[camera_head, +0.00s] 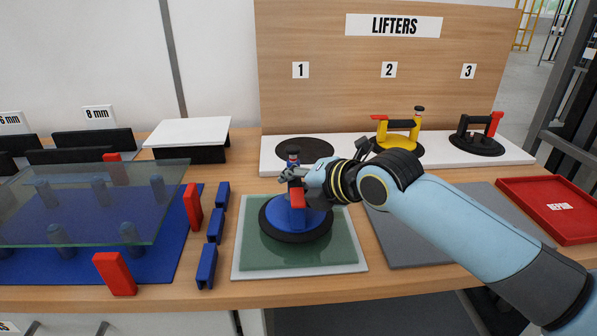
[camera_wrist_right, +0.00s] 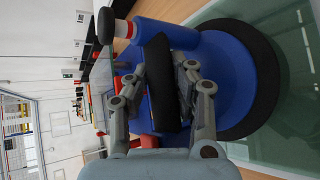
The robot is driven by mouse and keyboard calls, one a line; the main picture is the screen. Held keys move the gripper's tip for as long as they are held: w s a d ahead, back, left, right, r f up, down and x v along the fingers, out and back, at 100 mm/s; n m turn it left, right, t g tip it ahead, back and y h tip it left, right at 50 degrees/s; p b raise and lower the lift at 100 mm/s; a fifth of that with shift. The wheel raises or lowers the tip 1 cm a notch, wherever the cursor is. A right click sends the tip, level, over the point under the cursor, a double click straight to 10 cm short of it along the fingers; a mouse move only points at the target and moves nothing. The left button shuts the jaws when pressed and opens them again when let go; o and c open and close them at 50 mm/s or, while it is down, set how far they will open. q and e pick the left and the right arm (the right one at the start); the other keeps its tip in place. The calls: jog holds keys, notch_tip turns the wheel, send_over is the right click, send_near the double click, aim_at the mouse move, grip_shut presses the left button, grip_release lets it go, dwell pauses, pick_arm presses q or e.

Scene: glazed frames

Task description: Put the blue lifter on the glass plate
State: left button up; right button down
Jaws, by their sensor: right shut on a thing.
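The blue lifter (camera_head: 308,221), with a round blue body, black rubber rim and red lever, is over the middle of the green glass plate (camera_head: 335,250). My right gripper (camera_head: 309,184) is shut on its handle from the right side. In the right wrist view the fingers close around a dark grip in front of the blue body (camera_wrist_right: 246,72), and the black rim lies against or just over the green glass (camera_wrist_right: 298,118). The lifter looks level; I cannot tell whether the rim touches the glass. My left gripper is not in view.
A larger glass sheet (camera_head: 85,195) stands on posts over a blue mat at left, beside red blocks (camera_head: 115,273) and blue bars (camera_head: 207,265). Behind, a white shelf holds yellow (camera_head: 398,138) and black (camera_head: 478,140) lifters; spot 1 (camera_head: 304,150) is empty. A red tray (camera_head: 545,225) is at right.

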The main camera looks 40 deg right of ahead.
jog(key=shift+w+f, duration=0.1)
jog(key=shift+f, duration=0.6)
jog(key=shift+f, duration=0.1)
jog(key=c, duration=1.6)
grip_release()
jog(key=shift+f, duration=0.2)
jog(key=o, duration=0.5)
jog(key=shift+c, duration=0.2)
jog(key=shift+r, duration=0.1)
jog(key=shift+s+r, duration=0.15)
jog(key=shift+s, duration=0.05)
jog(key=v, duration=1.1)
jog(key=shift+s+r+p, duration=0.2)
jog(key=shift+s+p, duration=0.15)
